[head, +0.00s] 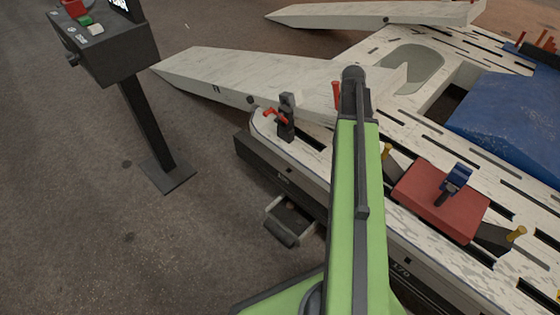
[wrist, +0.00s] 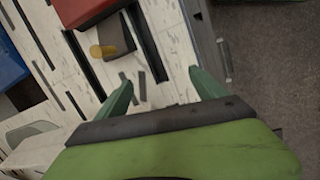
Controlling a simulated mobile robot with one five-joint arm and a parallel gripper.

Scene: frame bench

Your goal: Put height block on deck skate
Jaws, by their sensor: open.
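A red flat-topped block (head: 440,195) on a dark base with sloped ends and yellow pegs lies on the pale slotted deck (head: 520,185); I cannot tell whether it is the deck skate. A small blue piece with a dark stem (head: 457,179) stands on its red top. No object is plainly recognisable as the height block. The wrist view shows the red block's edge (wrist: 88,10) and a dark end with a yellow peg (wrist: 104,50). My gripper (wrist: 163,88) is open and empty above the deck near its edge; in the head view my arm hides it.
A dark clamp with a red handle (head: 287,118) stands at the deck's near left corner. An open drawer (head: 291,220) juts out below the deck. A blue panel (head: 515,115) lies at right. A pedestal box (head: 105,50) stands at left, with clear floor between.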

